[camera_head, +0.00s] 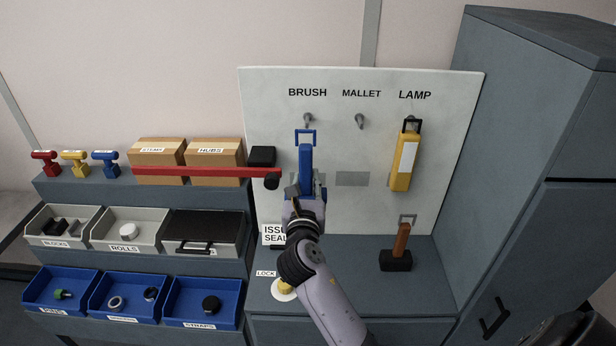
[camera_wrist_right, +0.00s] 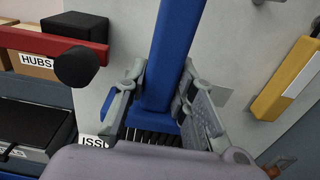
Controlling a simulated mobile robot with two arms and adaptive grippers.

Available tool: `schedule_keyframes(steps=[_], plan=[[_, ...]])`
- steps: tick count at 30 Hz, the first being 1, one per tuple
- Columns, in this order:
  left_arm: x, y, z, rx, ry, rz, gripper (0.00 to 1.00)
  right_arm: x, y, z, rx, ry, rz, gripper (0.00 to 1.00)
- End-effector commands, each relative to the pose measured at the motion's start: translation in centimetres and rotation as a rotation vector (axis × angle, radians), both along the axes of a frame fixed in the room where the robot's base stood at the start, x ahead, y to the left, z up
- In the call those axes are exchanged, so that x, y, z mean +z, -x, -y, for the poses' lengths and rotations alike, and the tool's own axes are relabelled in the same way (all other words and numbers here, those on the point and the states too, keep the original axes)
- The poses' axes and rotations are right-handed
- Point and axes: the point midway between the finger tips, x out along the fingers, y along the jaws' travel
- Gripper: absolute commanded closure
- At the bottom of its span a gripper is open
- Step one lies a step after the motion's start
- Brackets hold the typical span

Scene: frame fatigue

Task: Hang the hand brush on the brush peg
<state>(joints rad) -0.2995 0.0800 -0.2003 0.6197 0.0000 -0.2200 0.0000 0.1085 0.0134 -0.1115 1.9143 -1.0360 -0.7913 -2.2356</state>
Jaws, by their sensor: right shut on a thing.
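The hand brush (camera_head: 305,157) is blue with a square loop at its top end. It is upright in my right gripper (camera_head: 305,188), which is shut on it. In the right wrist view the brush (camera_wrist_right: 171,50) runs up between the fingers of the gripper (camera_wrist_right: 162,98), with dark bristles below. The brush peg (camera_head: 308,118) sticks out of the white board under the word BRUSH. The loop shows just below the peg in the head view; I cannot tell the depth gap between them. My left gripper is not in view.
A yellow lamp (camera_head: 405,158) hangs on the LAMP peg. The MALLET peg (camera_head: 359,120) is empty, and the mallet (camera_head: 397,255) stands on the counter. A red bar (camera_head: 200,172) with a black knob reaches close to the brush's left side. Shelves with bins are at the left.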

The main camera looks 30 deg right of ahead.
Motion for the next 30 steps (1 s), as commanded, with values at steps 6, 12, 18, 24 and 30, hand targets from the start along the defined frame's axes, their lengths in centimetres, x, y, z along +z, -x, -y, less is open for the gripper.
schedule_keyframes(steps=[6, 12, 18, 24, 30], plan=[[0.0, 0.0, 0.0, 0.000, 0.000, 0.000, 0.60, 0.1, 0.0, 0.0, 0.000, 0.001, 0.002, 0.94], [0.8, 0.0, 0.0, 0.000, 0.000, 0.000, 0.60, 0.3, 0.0, 0.0, 0.001, 0.001, 0.000, 0.94], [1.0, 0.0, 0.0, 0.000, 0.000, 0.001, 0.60, 0.1, -0.9, 0.5, 0.002, 0.002, 0.002, 0.94], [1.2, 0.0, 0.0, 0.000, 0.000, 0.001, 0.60, -0.1, -1.9, 1.2, 0.001, 0.001, 0.002, 0.94], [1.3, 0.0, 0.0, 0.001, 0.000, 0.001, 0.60, -0.2, -2.9, 1.8, 0.000, 0.002, 0.001, 0.94]])
